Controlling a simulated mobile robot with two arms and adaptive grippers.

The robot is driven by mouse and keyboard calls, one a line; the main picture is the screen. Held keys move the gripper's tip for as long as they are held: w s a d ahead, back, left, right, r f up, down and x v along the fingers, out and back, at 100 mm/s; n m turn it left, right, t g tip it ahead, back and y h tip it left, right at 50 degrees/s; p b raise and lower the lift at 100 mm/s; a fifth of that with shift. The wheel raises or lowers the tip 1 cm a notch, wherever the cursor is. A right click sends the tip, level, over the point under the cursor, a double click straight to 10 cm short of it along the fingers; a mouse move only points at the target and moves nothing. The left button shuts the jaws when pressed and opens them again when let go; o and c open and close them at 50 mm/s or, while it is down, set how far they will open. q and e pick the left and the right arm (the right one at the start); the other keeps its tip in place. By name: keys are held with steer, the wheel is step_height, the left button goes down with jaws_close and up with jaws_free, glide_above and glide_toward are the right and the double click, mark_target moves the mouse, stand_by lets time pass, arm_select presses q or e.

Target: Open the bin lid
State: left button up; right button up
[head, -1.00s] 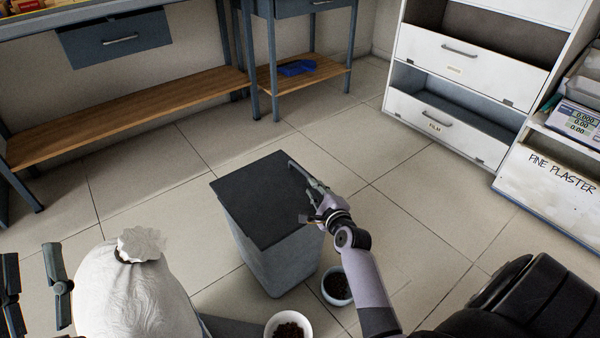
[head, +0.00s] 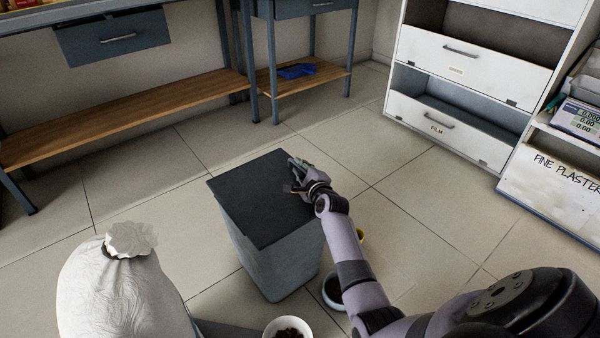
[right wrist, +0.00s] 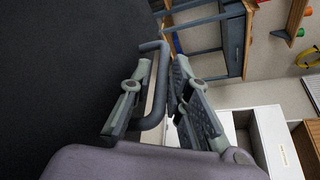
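The grey bin (head: 275,265) stands on the tiled floor in the middle of the head view. Its dark flat lid (head: 250,205) lies shut on top. My right gripper (head: 296,166) is at the lid's far right corner. In the right wrist view my right gripper (right wrist: 160,105) has its two fingers apart, one on each side of the grey bar handle (right wrist: 162,60) on the lid's edge. A gap shows between the handle and the right-hand finger, so it is not clamped. The handle is mostly hidden in the head view. My left gripper is not in view.
A white sack (head: 120,285) stands left of the bin. A bowl (head: 333,292) and a white bowl of dark bits (head: 288,329) are near the bin's base. A workbench shelf (head: 120,120) and white drawers (head: 455,125) stand behind. The floor behind the bin is clear.

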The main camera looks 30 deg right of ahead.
steer(key=shift+w+d, duration=0.15)
steer(key=shift+w, duration=0.25)
steer(key=shift+c, duration=0.2)
jaws_close()
stand_by(0.3)
